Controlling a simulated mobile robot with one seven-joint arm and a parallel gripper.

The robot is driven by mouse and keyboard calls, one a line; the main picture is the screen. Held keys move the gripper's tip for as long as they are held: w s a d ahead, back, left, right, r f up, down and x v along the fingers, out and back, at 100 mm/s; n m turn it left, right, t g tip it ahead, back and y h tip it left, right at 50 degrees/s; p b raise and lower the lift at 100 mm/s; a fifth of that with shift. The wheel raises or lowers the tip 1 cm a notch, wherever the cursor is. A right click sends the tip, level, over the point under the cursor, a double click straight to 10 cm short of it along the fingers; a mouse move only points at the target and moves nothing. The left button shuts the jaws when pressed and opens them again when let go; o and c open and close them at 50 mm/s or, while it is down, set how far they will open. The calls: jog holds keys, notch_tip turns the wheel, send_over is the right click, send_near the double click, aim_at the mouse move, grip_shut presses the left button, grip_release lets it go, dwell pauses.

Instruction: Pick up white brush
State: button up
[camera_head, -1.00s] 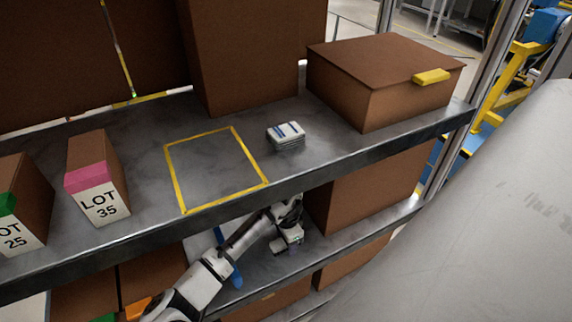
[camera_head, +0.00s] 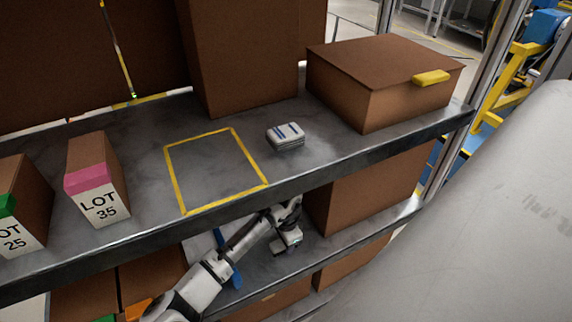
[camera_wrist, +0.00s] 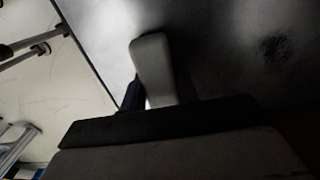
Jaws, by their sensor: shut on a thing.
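A pale, rounded, elongated thing (camera_wrist: 152,62), which I take to be the white brush, stands out from between my gripper's fingers in the wrist view. My gripper (camera_wrist: 158,95) is shut on it, with one dark finger on each side. The near part of the brush is hidden by the gripper body. In the head view my gripper (camera_head: 286,246) is low over the lower shelf, under the front edge of the upper shelf. The brush cannot be made out clearly there.
The upper shelf (camera_head: 330,155) overhangs my arm. It carries a yellow taped square (camera_head: 225,132), a small white stack with blue stripes (camera_head: 285,134) and cardboard boxes. A large box (camera_head: 365,185) stands right of my gripper on the lower shelf. A blue thing (camera_head: 230,262) lies behind my arm.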

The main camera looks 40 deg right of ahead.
jog(key=shift+r, duration=0.55)
notch_tip(320, 180, up, 2)
jog(key=shift+r+b, duration=0.1)
jog(key=shift+b, duration=0.3)
jog(key=w+a+b, duration=0.1)
jog(key=w, duration=0.4)
jog(key=w+a+b, duration=0.2)
jog(key=w, duration=0.4)
jog(key=w+a+b, duration=0.1)
jog(key=w+a, duration=0.1)
jog(key=w, duration=0.4)
jog(key=shift+a, duration=0.25)
jog(key=o, duration=0.4)
jog(key=shift+r, duration=0.1)
jog(key=c, duration=0.3)
jog(key=shift+r, duration=0.1)
